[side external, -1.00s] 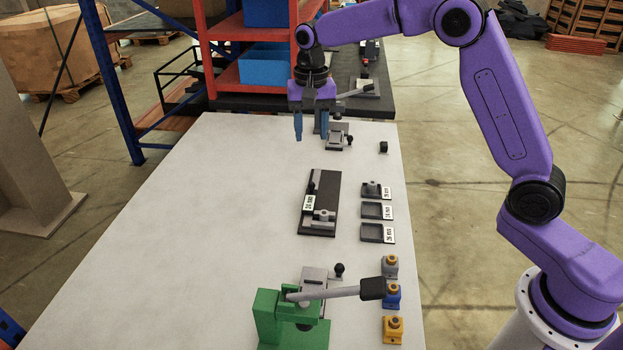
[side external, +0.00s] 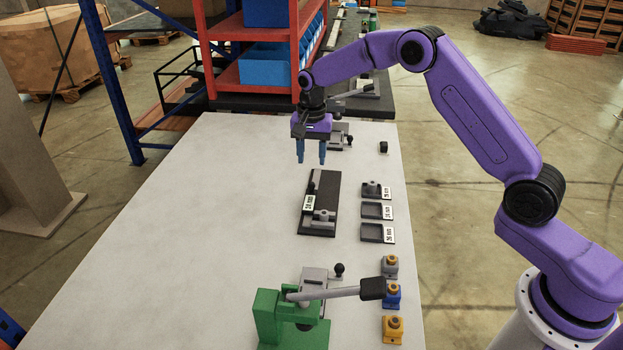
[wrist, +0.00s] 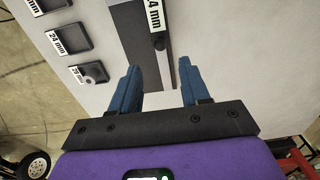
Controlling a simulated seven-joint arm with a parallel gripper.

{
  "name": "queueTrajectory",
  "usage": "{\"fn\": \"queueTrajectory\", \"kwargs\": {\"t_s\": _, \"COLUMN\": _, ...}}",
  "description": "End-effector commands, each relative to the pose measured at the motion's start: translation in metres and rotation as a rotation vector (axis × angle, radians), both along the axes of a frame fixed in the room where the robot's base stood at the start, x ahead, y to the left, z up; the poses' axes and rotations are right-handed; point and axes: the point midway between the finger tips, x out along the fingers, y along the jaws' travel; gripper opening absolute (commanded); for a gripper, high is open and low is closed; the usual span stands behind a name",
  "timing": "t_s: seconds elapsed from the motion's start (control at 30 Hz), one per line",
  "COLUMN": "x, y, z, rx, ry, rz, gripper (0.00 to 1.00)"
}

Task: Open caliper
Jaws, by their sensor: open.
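The caliper (side external: 327,192) lies on the white table. It is a dark flat plate with a grey rail, a white size label and a grey jaw piece with a small knob at its near end. In the wrist view, part of the caliper (wrist: 129,32) shows at the top, with its label and a dark knob; the rest is cut off by the frame. My gripper (side external: 311,160) is open and empty, above the table near the caliper's far end, apart from it. Its two blue fingers (wrist: 159,70) point towards the caliper in the wrist view.
Labelled square trays (side external: 371,233) stand right of the caliper; the farthest holds a grey part. A green lever fixture (side external: 268,318) and several coloured knobbed blocks (side external: 392,325) are at the near end. A grey device (side external: 337,140) stands behind my gripper. The table's left side is clear.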

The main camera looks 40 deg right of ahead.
Motion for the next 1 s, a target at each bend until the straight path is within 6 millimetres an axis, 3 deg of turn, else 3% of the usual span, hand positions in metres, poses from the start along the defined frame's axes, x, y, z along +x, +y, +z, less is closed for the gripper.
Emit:
{"fn": "queueTrajectory", "kwargs": {"t_s": 0.2, "x": -0.001, "y": 0.000, "z": -0.042, "rx": -0.001, "ry": 0.004, "rz": 0.000, "gripper": 0.46}}
{"fn": "queueTrajectory", "kwargs": {"t_s": 0.4, "x": 0.000, "y": 0.000, "z": -0.068, "rx": 0.000, "ry": 0.001, "rz": 0.001, "gripper": 0.46}}
{"fn": "queueTrajectory", "kwargs": {"t_s": 0.87, "x": 0.000, "y": 0.000, "z": -0.080, "rx": 0.001, "ry": -0.001, "rz": 0.000, "gripper": 0.46}}
{"fn": "queueTrajectory", "kwargs": {"t_s": 0.93, "x": 0.000, "y": 0.000, "z": -0.080, "rx": 0.001, "ry": -0.001, "rz": 0.000, "gripper": 0.30}}
{"fn": "queueTrajectory", "kwargs": {"t_s": 1.0, "x": 0.000, "y": 0.000, "z": -0.080, "rx": 0.001, "ry": -0.001, "rz": 0.000, "gripper": 0.07}}
